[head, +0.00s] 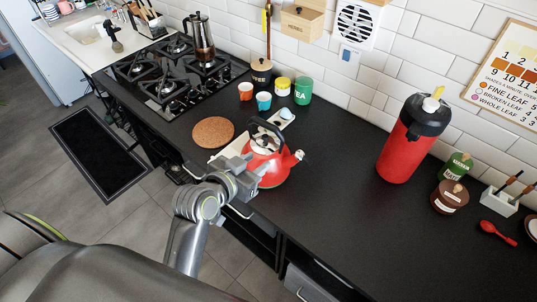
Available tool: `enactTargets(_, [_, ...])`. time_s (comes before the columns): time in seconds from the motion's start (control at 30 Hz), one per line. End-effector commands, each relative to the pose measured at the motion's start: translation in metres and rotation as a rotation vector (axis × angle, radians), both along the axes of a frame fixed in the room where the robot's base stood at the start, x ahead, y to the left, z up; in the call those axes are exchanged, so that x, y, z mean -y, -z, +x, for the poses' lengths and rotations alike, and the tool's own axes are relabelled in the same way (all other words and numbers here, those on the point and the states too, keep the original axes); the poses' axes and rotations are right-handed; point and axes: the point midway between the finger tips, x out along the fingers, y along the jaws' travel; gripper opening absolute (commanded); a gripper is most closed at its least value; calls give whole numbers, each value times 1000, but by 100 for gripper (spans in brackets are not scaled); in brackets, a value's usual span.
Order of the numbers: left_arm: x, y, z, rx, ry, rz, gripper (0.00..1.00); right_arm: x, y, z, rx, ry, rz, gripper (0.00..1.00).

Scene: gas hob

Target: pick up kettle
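The red kettle (264,172) has a black arched handle and a spout pointing right. It stands upright on or just above the dark countertop near its front edge. My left gripper (250,165) is at the kettle's near left side and covers part of its body. The fingertips overlap the kettle in the picture. I cannot tell whether they touch it or are closed on it. My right gripper is not in view.
A pale board (228,152) lies behind and left of the kettle, and a round cork mat (213,132) lies further left. Small cups and a green tea tin (303,91) stand behind. A gas hob (170,85) is at left. A red flask (406,145) stands at right.

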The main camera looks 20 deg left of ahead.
Motion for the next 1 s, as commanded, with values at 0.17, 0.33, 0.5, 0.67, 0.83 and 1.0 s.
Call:
enactTargets(0.17, [6,9,26,-1,1,-1,36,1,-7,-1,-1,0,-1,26])
enactTargets(0.33, [12,20,50,-2,0,0,36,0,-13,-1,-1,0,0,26])
enactTargets(0.5, [17,30,73,-3,0,1,36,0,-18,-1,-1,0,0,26])
enactTargets(0.67, [22,38,92,-2,0,0,36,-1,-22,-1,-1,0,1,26])
enactTargets(0.83, [24,43,102,-2,-1,0,36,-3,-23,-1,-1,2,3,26])
enactTargets(1.0, [24,45,108,-1,-1,1,36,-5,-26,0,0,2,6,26])
